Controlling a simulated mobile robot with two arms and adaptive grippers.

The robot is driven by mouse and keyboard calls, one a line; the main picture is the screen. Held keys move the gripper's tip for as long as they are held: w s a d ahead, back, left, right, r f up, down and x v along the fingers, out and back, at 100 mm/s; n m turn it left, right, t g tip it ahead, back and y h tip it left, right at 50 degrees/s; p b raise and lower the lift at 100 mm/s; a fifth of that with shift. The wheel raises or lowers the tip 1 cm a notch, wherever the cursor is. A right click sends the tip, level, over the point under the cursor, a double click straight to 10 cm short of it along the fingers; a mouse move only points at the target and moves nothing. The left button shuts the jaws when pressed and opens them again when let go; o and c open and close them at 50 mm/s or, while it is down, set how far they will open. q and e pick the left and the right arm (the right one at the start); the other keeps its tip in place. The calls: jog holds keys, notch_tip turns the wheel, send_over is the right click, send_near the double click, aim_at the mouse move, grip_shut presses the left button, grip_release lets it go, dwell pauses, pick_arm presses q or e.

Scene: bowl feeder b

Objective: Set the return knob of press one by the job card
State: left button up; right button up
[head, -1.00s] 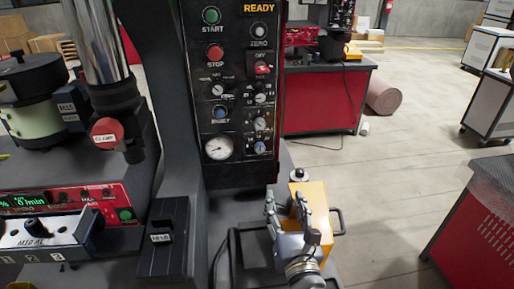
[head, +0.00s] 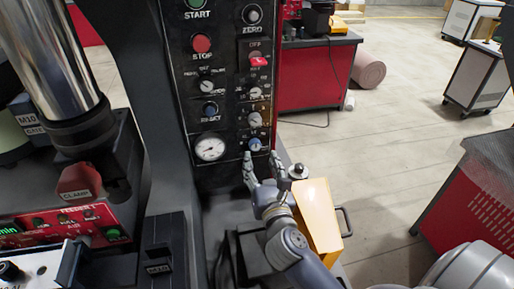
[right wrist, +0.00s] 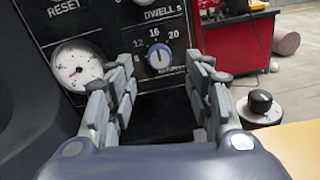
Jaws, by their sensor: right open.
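The press control panel (head: 232,85) stands upright in front of me. At its lower right is a blue knob (head: 255,144) with a white pointer. In the right wrist view this blue knob (right wrist: 158,57) has a scale with 12, 16 and 20 around it, and its pointer stands near 16. The small label below it is too blurred to read. My right gripper (head: 263,159) is open and empty just below and in front of the knob, apart from it. In the wrist view the knob shows between the spread fingers. I cannot make out a job card. My left gripper is not in view.
A round gauge (head: 210,149) sits left of the blue knob, with other knobs above. A yellow box (head: 317,217) and a dark knob on a pale round base (right wrist: 259,104) are right of my gripper. A red clamp part (head: 80,181) is at left. Open floor lies right.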

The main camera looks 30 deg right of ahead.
aim_at(255, 147)
jog(key=x, duration=0.5)
jog(key=shift+p, duration=0.35)
jog(key=shift+f, duration=0.1)
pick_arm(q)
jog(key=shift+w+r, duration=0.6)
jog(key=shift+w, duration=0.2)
pick_arm(e)
jog(key=c, duration=1)
